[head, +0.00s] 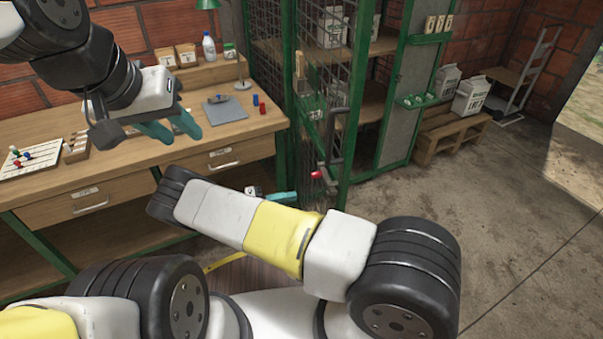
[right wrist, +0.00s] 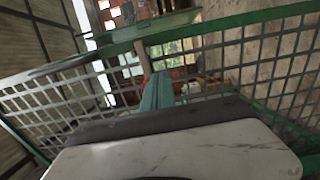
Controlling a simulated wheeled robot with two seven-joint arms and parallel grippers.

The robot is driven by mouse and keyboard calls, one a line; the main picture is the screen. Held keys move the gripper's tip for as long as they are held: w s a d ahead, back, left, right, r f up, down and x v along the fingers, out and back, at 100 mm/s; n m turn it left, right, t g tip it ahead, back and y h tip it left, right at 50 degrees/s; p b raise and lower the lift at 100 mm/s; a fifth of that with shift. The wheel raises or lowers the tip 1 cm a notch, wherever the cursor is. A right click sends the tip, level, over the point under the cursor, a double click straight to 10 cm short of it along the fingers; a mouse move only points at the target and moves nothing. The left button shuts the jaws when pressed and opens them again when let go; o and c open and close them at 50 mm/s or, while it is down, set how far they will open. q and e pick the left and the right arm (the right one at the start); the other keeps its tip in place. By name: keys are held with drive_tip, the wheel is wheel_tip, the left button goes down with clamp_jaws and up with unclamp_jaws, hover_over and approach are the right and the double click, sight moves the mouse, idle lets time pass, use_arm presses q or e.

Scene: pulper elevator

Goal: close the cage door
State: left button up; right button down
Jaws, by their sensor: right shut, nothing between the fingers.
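The cage (head: 392,105) is a green-framed mesh cabinet with shelves, at the top centre of the head view. Its door (head: 352,100), a green frame with dark mesh, appears to stand out from the cage towards me. A grey lever with a red knob (head: 316,174) hangs on it. My right gripper (head: 285,197) is shut and empty, low and just left of the knob. In the right wrist view its teal fingers (right wrist: 156,92) are together in front of a green mesh panel (right wrist: 240,55); contact is unclear. My left gripper (head: 172,128) is open and empty above the workbench.
The wooden workbench (head: 115,165) with drawers fills the left. It carries a grey mat (head: 224,111), a white bottle (head: 209,47) and small coloured pieces. A pallet with white bags (head: 469,97) and a hand truck (head: 527,75) stand right of the cage. The concrete floor (head: 505,210) at right is clear.

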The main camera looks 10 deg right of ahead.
drive_tip(key=w+d, duration=0.1)
drive_tip(key=d, duration=1.2)
drive_tip(key=shift+w, duration=0.4)
drive_tip(key=shift+d, duration=0.1)
